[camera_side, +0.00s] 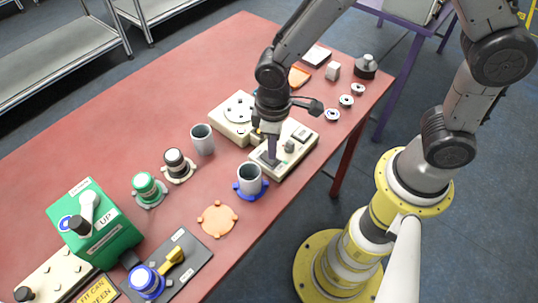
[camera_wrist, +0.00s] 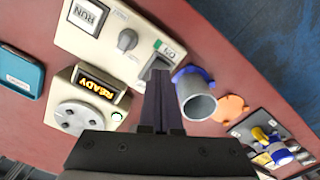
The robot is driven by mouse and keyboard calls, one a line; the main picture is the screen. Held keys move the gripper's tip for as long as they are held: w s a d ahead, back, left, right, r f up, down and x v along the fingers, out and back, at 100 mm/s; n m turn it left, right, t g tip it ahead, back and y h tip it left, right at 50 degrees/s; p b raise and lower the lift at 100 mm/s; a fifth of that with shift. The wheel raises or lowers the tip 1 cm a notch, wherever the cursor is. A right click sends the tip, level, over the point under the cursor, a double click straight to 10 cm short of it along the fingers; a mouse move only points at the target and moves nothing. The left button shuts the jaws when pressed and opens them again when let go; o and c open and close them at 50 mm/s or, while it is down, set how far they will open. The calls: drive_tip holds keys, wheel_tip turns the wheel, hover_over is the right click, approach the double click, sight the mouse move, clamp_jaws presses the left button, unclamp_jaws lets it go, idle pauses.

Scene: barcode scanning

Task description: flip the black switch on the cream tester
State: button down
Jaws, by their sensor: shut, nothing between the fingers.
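The cream tester (camera_side: 302,147) lies on the red table below my gripper. In the wrist view the tester (camera_wrist: 88,42) shows a RUN button, a dark grey knob (camera_wrist: 127,40) and a green ON label (camera_wrist: 166,50). The black switch (camera_wrist: 154,63) is beside that label and partly hidden by my fingertips. My gripper (camera_side: 271,160) points down at the switch end of the tester, with its fingers together and nothing between them. In the wrist view the gripper (camera_wrist: 158,76) reaches the switch area. I cannot tell whether it touches the switch.
A cream unit with a round disc and READY display (camera_wrist: 100,84) stands beside the tester. A grey cup on a blue holder (camera_side: 250,180) is close to the tester's near end. Another grey cup (camera_side: 202,139) and an orange disc (camera_side: 217,219) stand farther left.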

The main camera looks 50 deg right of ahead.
drive_tip(key=shift+r, duration=2.7)
drive_tip(key=d+r+m+t, duration=0.35)
drive_tip(key=d+r, duration=0.55)
drive_tip(key=r, duration=0.4)
drive_tip(key=s+d+r+m+t, duration=0.1)
drive_tip(key=s+d, duration=0.1)
drive_tip(key=s, duration=0.4)
drive_tip(key=s+d+r+m+t, duration=0.1)
drive_tip(key=s+d, duration=0.2)
drive_tip(key=s, duration=0.3)
drive_tip(key=shift+s+r, duration=0.2)
drive_tip(key=shift+s, duration=0.1)
